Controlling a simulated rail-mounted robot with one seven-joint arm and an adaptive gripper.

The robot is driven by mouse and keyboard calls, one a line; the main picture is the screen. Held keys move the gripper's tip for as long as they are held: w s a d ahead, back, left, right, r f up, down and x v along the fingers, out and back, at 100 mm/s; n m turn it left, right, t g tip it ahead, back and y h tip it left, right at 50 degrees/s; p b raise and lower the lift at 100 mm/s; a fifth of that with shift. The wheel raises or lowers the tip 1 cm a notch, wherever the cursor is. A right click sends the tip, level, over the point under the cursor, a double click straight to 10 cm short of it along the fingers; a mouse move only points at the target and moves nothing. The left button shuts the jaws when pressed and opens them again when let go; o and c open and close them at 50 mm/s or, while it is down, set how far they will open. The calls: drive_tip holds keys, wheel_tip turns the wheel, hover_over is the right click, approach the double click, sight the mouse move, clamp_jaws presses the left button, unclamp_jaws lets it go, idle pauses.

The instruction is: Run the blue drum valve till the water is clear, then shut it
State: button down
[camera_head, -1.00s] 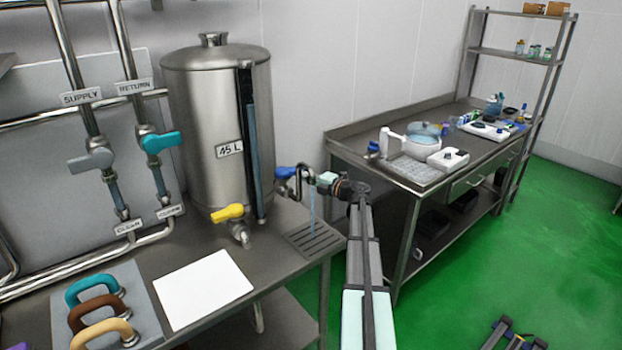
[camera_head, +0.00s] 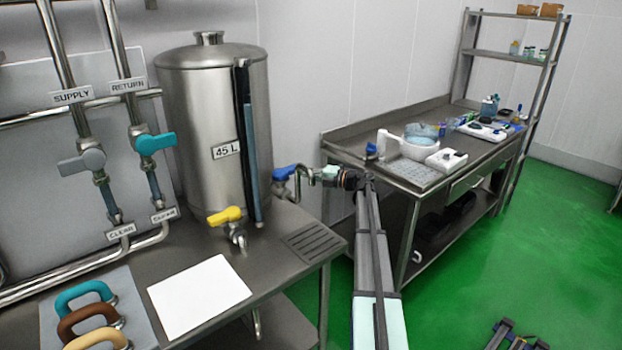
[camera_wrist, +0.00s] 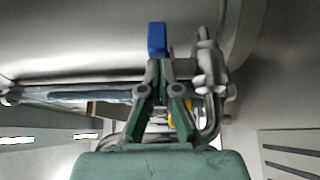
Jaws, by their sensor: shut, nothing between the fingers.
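The steel drum (camera_head: 190,130) marked 45 L stands on the left bench. Its blue valve handle (camera_head: 284,173) sticks out on the right side, with a curved metal spout (camera_head: 298,188) beside it; no water stream shows under the spout. My gripper (camera_head: 311,176) reaches in from the right, close to the blue handle. In the wrist view my gripper (camera_wrist: 160,66) has its fingers together with nothing held, and the blue handle (camera_wrist: 157,38) stands just beyond the fingertips. Whether they touch it I cannot tell.
A drain grate (camera_head: 314,241) is set in the bench below the spout. A yellow valve (camera_head: 226,215) is on the drum's front. Pipes with a grey handle (camera_head: 82,162) and a teal handle (camera_head: 156,143) are at left. A second bench (camera_head: 345,141) stands behind my arm.

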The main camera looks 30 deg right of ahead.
drive_tip(key=shift+w+d+r, duration=0.15)
drive_tip(key=shift+w+d, duration=0.05)
drive_tip(key=shift+w, duration=0.1)
idle(0.4)
